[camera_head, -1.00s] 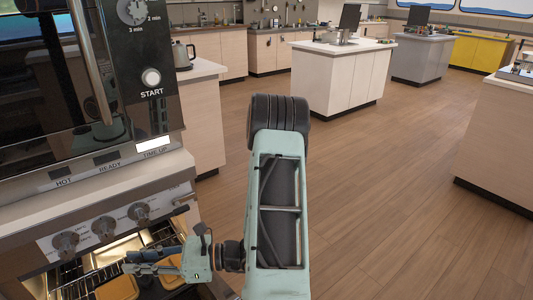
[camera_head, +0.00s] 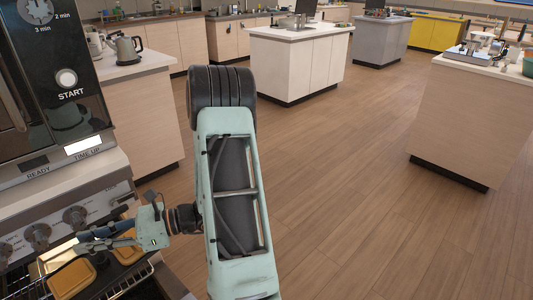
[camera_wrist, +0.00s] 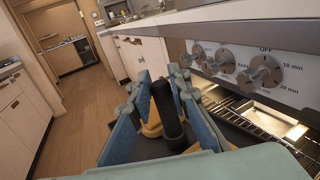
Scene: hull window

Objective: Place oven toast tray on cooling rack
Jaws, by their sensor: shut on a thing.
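The oven toast tray (camera_head: 104,274) is dark and carries golden toast slices (camera_head: 72,278) at the lower left of the head view. My gripper (camera_head: 88,240) is over it, beside the oven front. In the wrist view, the blue fingers of my gripper (camera_wrist: 160,84) are closed around the tray's upright black handle (camera_wrist: 166,112). The dark tray (camera_wrist: 228,138) and parts of the toast (camera_wrist: 152,128) show below the fingers. My arm and gripper hide part of the tray. I cannot make out a cooling rack in either view.
The oven (camera_head: 70,200) with its knobs stands at the left, and its lit wire rack (camera_wrist: 242,120) is beside the tray. A counter with a kettle (camera_head: 126,50) is behind it. A white island (camera_head: 300,60) and a right-hand counter (camera_head: 480,120) border open wooden floor (camera_head: 340,180).

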